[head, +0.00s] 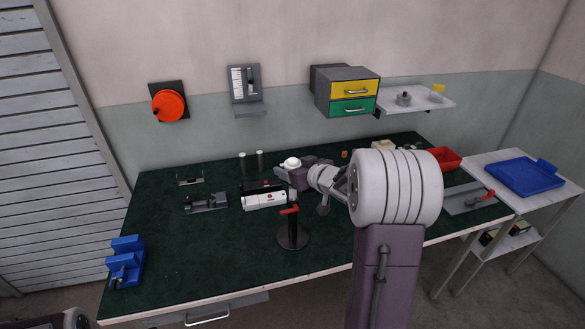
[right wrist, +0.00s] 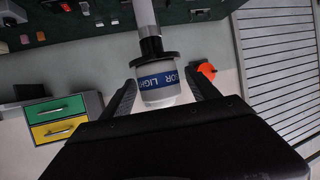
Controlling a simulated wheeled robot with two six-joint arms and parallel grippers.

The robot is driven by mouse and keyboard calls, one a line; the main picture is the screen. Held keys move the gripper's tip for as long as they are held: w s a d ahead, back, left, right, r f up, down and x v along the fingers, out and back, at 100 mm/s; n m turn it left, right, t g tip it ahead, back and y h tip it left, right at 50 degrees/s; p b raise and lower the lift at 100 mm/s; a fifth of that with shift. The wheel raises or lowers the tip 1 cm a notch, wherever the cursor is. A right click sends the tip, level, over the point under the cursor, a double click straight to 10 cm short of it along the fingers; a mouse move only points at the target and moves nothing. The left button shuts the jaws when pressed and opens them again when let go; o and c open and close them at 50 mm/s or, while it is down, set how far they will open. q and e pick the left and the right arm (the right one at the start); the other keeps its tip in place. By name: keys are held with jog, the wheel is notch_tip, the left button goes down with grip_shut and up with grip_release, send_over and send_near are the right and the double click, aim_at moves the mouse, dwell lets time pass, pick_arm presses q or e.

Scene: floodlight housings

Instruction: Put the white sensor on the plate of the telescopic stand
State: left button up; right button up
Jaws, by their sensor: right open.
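The white sensor (right wrist: 158,92), with a blue lettered band, appears upside down in the right wrist view. It sits against the black round plate (right wrist: 155,58) on the grey pole of the telescopic stand (right wrist: 145,15). My right gripper (right wrist: 160,81) is open, with one finger on each side of the sensor. In the head view the sensor's white top (head: 291,162) shows at my right gripper (head: 284,172). The stand's black base and column (head: 292,235), with a red lever, are below; the plate is hidden there. My left gripper is out of view.
A white block-like device (head: 264,201) and a grey fixture (head: 206,202) stand left of the stand. Two grey posts (head: 250,160) are behind. A blue holder (head: 126,262) is at the table's left edge.

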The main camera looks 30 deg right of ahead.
jog(key=p+v, duration=0.1)
jog(key=v, duration=1)
jog(key=shift+s+r+p, duration=0.15)
jog(key=shift+s+p, duration=0.2)
jog(key=shift+p, duration=0.05)
jog(key=shift+w, duration=0.1)
jog(key=s+a+f+m+g+h, duration=0.1)
jog(key=s+a+f+g, duration=0.25)
jog(key=f, duration=0.35)
jog(key=s+a+f+m+g+h, duration=0.1)
jog(key=s+a+f+g, duration=0.1)
jog(key=a+f+g, duration=0.45)
jog(key=s+a+f+g, duration=0.1)
jog(key=s+a+f, duration=0.1)
jog(key=s+a, duration=0.1)
jog(key=s+a+f+n+g+y, duration=0.1)
jog(key=s+a+f, duration=0.2)
jog(key=s, duration=0.3)
jog(key=shift+s, duration=0.2)
